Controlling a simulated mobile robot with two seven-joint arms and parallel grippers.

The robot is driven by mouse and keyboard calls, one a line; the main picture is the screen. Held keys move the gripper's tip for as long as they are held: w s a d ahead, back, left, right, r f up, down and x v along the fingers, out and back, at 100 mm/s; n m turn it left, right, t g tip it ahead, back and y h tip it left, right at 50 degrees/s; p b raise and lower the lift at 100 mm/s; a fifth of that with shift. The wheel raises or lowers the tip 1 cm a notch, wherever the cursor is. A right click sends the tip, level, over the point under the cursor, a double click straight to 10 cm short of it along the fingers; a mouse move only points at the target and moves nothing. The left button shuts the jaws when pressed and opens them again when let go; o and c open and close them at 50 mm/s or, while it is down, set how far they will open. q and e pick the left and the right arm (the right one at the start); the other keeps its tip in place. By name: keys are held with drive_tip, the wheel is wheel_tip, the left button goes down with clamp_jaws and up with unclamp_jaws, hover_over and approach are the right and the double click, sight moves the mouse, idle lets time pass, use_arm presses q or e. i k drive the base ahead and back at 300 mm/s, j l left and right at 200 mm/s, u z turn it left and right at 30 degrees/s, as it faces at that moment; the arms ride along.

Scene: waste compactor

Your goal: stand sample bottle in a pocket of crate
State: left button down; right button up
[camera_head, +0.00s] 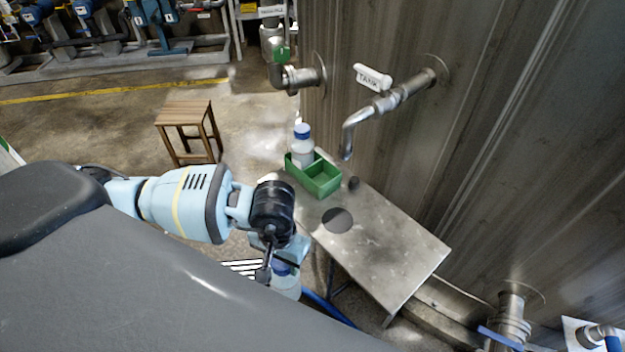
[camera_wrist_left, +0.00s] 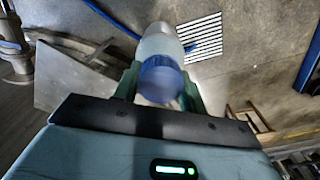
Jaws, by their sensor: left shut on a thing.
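The sample bottle (camera_head: 285,284), pale with a blue cap, is held in my left gripper (camera_head: 277,263), off the near left edge of the metal table. In the left wrist view the blue cap (camera_wrist_left: 160,78) sits between the two fingers, with the pale body beyond it. The green crate (camera_head: 321,186) stands on the far left end of the table. Another pale bottle with a blue cap (camera_head: 302,148) stands upright in its far left pocket; the near right pocket looks empty. My right gripper is not in view.
The metal table (camera_head: 400,255) is mostly clear, with a dark round disc (camera_head: 338,220) and a small dark object (camera_head: 353,183) near the crate. A bent tap pipe (camera_head: 348,140) juts from the tank wall above the crate. A wooden stool (camera_head: 187,120) stands behind on the floor.

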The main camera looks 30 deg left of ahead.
sight(312, 171)
drive_tip(key=i+j, duration=0.1)
drive_tip(key=j, duration=0.45)
drive_tip(key=i+j, duration=0.1)
drive_tip(key=j, duration=0.45)
drive_tip(key=i+j, duration=0.1)
drive_tip(key=j, duration=0.4)
drive_tip(key=i+j, duration=0.15)
drive_tip(key=j, duration=0.4)
drive_tip(key=i+j, duration=0.1)
drive_tip(key=j, duration=0.45)
drive_tip(key=i+j, duration=0.1)
drive_tip(key=j, duration=0.45)
drive_tip(key=i+j, duration=0.1)
drive_tip(key=j, duration=0.4)
drive_tip(key=z, duration=1.4)
